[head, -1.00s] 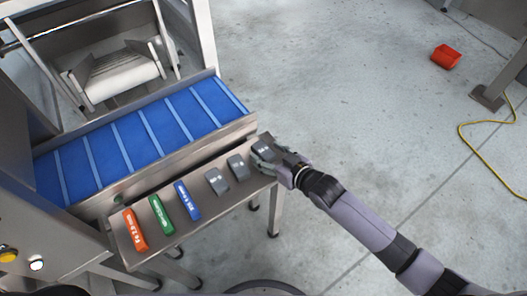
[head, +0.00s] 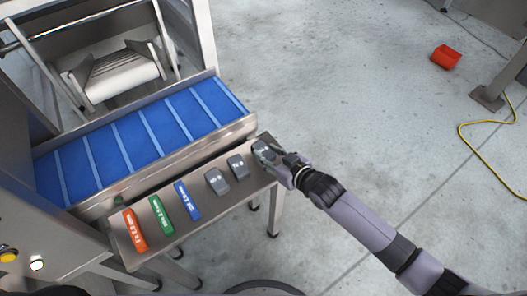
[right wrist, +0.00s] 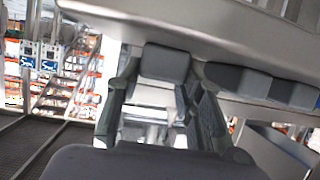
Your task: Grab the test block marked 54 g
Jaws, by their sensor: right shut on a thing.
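Several grey test blocks stand at the right end of a steel shelf (head: 203,206). The rightmost grey block (head: 262,149) is between the fingers of my right gripper (head: 272,155), which is shut on it. The held block (right wrist: 165,63) also shows in the right wrist view, between the fingers. The middle grey block (head: 237,167) and the left grey block (head: 217,181) stand free beside it. The marks on the grey blocks are too small to read, so I cannot tell which is 54 g. My left gripper is not in view.
Orange (head: 135,230), green (head: 161,214) and blue (head: 187,200) wands lie on the shelf's left part. A blue belt conveyor (head: 140,135) runs behind the shelf. A red bin (head: 446,57) and a yellow cable (head: 478,149) lie on the floor at right, which is otherwise largely clear.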

